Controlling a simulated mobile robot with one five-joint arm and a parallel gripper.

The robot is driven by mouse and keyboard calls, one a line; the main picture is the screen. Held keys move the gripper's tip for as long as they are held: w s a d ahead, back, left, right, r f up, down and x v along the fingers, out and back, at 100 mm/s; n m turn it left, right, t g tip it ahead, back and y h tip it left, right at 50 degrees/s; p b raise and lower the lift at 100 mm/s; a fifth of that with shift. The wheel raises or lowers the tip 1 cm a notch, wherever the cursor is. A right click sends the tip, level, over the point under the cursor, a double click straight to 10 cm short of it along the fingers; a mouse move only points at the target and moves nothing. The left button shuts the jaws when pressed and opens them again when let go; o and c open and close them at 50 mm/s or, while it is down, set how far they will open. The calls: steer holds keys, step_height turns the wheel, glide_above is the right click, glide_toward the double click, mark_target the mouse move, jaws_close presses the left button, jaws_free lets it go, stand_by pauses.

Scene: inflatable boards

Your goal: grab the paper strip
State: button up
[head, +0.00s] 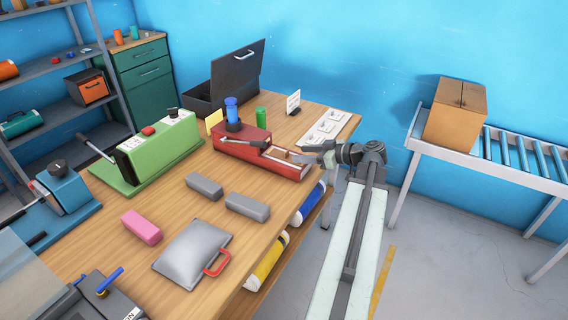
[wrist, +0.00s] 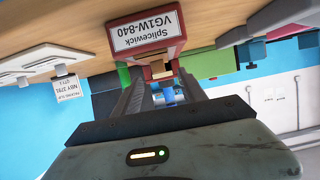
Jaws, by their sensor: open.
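A red machine (head: 262,160) stands near the right edge of the wooden table, with a blue cylinder (head: 232,112) on its far-left end. A pale strip-like piece (head: 281,154) lies in its open tray; I cannot tell for sure whether this is the paper strip. My gripper (head: 308,155) is at the tray's right end. In the wrist view my gripper (wrist: 158,72) is open, its dark fingers pointing at the red machine (wrist: 147,36), which bears a white label reading "Splicewick VG1W-840". Something blue (wrist: 167,93) shows between the fingers. No paper is visibly held.
A green machine (head: 160,148), grey blocks (head: 204,186), a pink block (head: 141,228) and a grey pouch (head: 194,252) are on the table. A white card sheet (head: 325,128) lies behind my gripper. A roller conveyor (head: 522,155) with a brown box (head: 455,113) stands right.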

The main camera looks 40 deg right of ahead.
mark_target(287, 151)
steer(key=shift+d, duration=0.1)
steer(key=shift+w, duration=0.1)
steer(key=b+x, duration=0.2)
steer(key=x, duration=0.5)
steer(key=shift+w, duration=0.25)
steer(key=shift+r, duration=0.1)
steer(key=c, duration=1)
steer(key=shift+c, duration=0.2)
